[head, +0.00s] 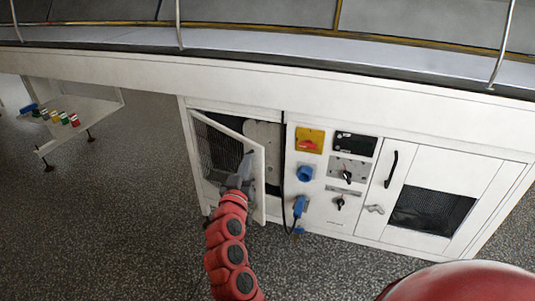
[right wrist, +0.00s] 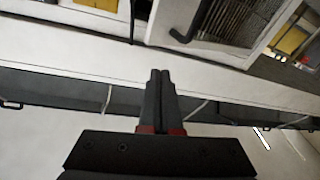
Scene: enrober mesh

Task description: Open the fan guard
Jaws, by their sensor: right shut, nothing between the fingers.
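The fan guard (head: 259,190) is a white-framed dark mesh door at the left of the white cabinet front, in the head view. It stands ajar, its right edge swung out from the cabinet. A dark opening with a grey plate (head: 262,135) shows behind it. My right gripper (head: 246,164) overlaps the guard's mesh near its right edge; I cannot tell whether it touches. In the right wrist view its fingers (right wrist: 160,76) are together with nothing between them. A mesh panel (right wrist: 238,18) shows beyond them, beside a dark gap. My left gripper is not in view.
Right of the opening are a yellow-and-red switch (head: 310,141), a blue socket (head: 305,173), a blue plug with cable (head: 299,207) and knobs. A second door with a black handle (head: 391,169) is further right. A low stand (head: 85,108) is at the left. The floor in front is clear.

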